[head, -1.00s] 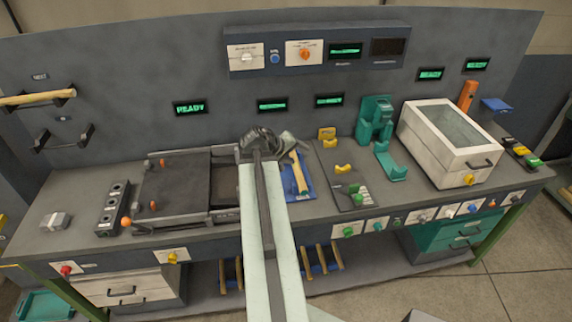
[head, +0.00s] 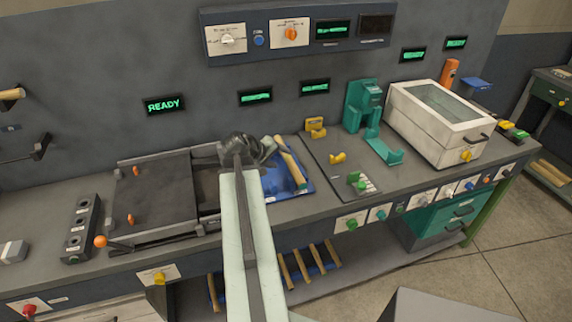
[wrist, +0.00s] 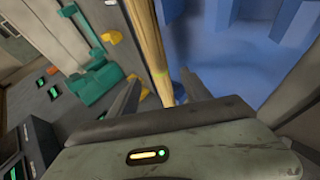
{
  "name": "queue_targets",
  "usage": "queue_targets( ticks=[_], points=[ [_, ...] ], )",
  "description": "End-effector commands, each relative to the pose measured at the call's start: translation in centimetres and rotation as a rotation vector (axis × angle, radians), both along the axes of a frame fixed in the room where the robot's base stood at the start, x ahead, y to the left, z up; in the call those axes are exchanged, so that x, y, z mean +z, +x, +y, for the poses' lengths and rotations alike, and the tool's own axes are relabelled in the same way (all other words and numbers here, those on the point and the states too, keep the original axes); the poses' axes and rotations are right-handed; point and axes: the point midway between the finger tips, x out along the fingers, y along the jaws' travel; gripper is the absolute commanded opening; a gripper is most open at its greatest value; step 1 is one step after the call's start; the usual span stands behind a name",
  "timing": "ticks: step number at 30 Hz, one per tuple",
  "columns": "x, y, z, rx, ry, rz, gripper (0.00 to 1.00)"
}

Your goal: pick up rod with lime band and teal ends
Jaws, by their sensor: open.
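A pale wooden rod (head: 292,163) lies in a blue tray (head: 304,188) on the bench. In the wrist view the rod (wrist: 150,42) runs from the top edge down between my fingers, with a faint lime band near them. My gripper (wrist: 158,88) is open, one finger on each side of the rod in the picture; I see no clear contact. In the head view my gripper (head: 246,150) covers the tray's left part.
A dark panel with yellow holders (head: 338,158) and a teal stand (head: 362,105) are right of the tray. A black framed fixture (head: 155,195) is to its left. More rods (head: 302,266) lie on the shelf below. A white lidded box (head: 440,118) stands farther right.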

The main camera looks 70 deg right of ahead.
Motion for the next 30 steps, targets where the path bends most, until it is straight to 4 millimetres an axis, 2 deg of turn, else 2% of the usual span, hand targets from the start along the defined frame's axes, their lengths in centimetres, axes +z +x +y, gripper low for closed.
queue_targets(
  ticks=[5, 13, 20, 26, 27, 30],
  points=[
    [-0.6, 0.1, -0.5, 0.004, 0.000, 0.000, 0.56],
    [-3.6, -0.9, -3.8, 0.006, 0.000, 0.000, 0.56],
    [-3.3, -1.0, -4.0, 0.007, 0.000, 0.000, 0.56],
    [-3.3, -1.0, -3.9, 0.007, 0.000, 0.000, 0.04],
    [-3.3, -1.0, -3.9, 0.007, 0.000, 0.000, 0.00],
    [-3.3, -1.0, -3.9, 0.008, -0.001, 0.001, 0.00]
  ],
)
